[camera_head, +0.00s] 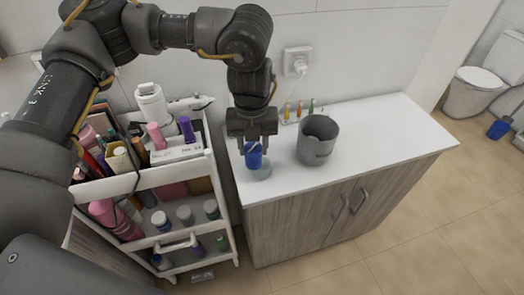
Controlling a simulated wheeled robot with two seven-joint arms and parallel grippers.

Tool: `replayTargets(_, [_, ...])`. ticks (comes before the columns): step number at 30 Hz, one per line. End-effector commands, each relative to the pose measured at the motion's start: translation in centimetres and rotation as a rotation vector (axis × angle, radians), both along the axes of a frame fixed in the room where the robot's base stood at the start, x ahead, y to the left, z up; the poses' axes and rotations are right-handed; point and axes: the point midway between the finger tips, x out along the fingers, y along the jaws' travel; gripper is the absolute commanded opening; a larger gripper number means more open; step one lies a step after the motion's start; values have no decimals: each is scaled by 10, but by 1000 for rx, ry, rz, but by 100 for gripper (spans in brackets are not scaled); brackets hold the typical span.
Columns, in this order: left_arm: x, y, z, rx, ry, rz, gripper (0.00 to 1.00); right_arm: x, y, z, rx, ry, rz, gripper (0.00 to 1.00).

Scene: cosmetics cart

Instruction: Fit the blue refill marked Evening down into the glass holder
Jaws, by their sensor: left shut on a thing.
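My left gripper (252,141) reaches down over the left part of the white counter and is shut on the blue refill (253,158). The refill hangs below the fingers, roughly upright; its marking is too small to read. The glass holder (264,172), pale green and see-through, stands on the counter just below and slightly right of the refill. The refill's lower end overlaps the holder's upper left part in the picture. I cannot tell whether it is inside the rim, above it or in front of it. My right gripper is not in view.
A grey bin-like container (318,140) stands on the counter right of the holder. Several small coloured items (299,111) stand near the wall below a socket (297,60). A white cart (165,178) full of bottles is at left. The counter's right part (395,127) is clear.

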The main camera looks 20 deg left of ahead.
Motion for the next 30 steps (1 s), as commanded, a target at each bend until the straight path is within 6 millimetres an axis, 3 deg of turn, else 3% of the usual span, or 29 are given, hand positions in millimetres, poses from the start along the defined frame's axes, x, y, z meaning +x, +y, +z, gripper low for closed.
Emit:
replayTargets(6, [33, -6, -38, 1, 3, 1, 17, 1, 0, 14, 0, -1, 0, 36])
replayTargets(10, [44, -7, -51, 0, 0, -1, 17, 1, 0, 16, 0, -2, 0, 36])
replayTargets(17, [48, -8, -57, 0, 1, -3, 17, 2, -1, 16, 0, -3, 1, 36])
replayTargets(24, [51, -7, -82, 2, 3, -2, 17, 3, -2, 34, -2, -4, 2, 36])
replayTargets(30, [52, -8, -92, 0, -1, -4, 17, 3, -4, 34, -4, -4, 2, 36])
